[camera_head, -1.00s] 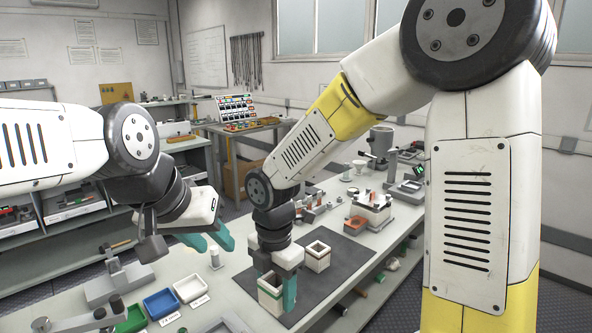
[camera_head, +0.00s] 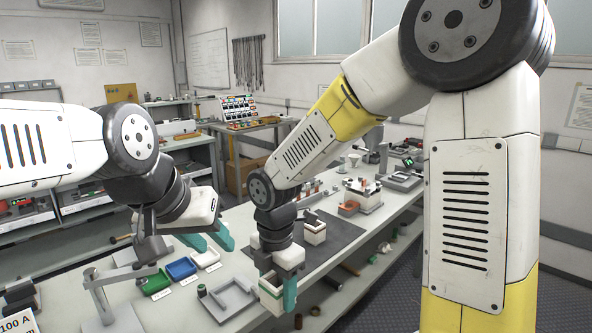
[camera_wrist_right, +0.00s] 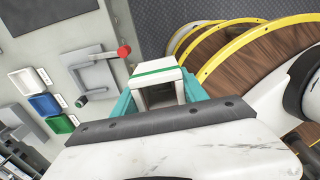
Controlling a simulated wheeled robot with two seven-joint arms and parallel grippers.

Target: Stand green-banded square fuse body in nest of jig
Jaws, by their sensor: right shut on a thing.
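My right gripper (camera_head: 276,286) is shut on the green-banded square fuse body (camera_head: 270,297), a white hollow block with a green stripe. In the right wrist view the body (camera_wrist_right: 158,74) sits between the teal fingers, its open end showing. A grey angular fixture (camera_head: 229,299), which looks like the jig, lies on the table left of the held body, apart from it. It also shows in the right wrist view (camera_wrist_right: 96,72), near a red knob; its nest is not clear. My left gripper (camera_head: 209,242) is open and empty above the table.
Green, blue and white trays (camera_head: 181,268) stand left of the fixture. Another square body (camera_head: 314,233) stands on the dark mat (camera_head: 338,231). The table's front edge is close to the held body.

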